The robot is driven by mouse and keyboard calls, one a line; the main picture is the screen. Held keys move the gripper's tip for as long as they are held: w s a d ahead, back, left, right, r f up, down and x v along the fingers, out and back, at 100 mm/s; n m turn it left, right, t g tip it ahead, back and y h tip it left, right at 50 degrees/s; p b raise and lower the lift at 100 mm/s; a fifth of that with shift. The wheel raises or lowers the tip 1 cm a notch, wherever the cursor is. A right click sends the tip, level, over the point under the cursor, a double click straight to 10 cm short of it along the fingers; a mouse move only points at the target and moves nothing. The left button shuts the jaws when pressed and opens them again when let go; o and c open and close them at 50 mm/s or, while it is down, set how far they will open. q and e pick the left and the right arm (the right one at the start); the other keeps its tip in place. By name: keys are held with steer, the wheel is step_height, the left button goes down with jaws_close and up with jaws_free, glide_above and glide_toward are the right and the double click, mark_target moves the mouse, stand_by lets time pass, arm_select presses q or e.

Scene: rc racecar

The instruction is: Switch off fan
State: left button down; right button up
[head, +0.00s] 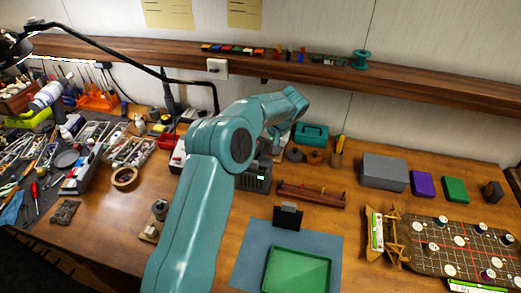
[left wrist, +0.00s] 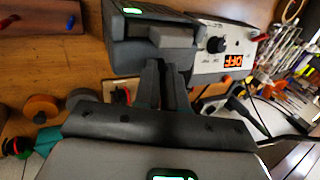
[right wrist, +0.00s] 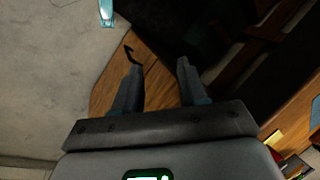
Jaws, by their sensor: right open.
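The dark grey box with a small green light, which looks like the fan, stands on the bench behind my left arm in the head view (head: 254,182). In the left wrist view the fan (left wrist: 135,55) is just beyond my left gripper (left wrist: 163,68). Its green light is lit, and a lighter grey block sticks out of its face. The left fingers are together and empty, their tips close to that block; I cannot tell whether they touch. In the head view my left arm partly hides the fan. My right gripper (right wrist: 156,66) is open and empty, away from the fan.
A white unit (left wrist: 234,62) with a black knob and a red "OFF" display stands beside the fan. A wooden rack (head: 312,195), blue mat (head: 248,250) and green tray (head: 297,270) lie in front. A shelf (head: 400,78) runs along the wall.

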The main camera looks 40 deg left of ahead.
arm_select(q)
steer(key=shift+w+a, duration=0.1)
steer(key=shift+a, duration=0.1)
steer(key=t+h, duration=0.1)
steer(key=a+h, duration=0.1)
steer(key=h, duration=0.1)
steer(key=s+a+t+h, duration=0.1)
steer(key=shift+r+t+h, duration=0.25)
steer(key=shift+t+h, duration=0.05)
steer(key=shift+s+a+f+t+h, duration=0.25)
steer(key=shift+t+h, duration=0.3)
steer(key=shift+h, duration=0.4)
steer(key=shift+s+a+t+h, duration=0.15)
steer(key=shift+a+t+h, duration=0.3)
steer(key=shift+h, duration=0.5)
steer(key=shift+d, duration=0.1)
steer(key=c, duration=1.2)
jaws_free()
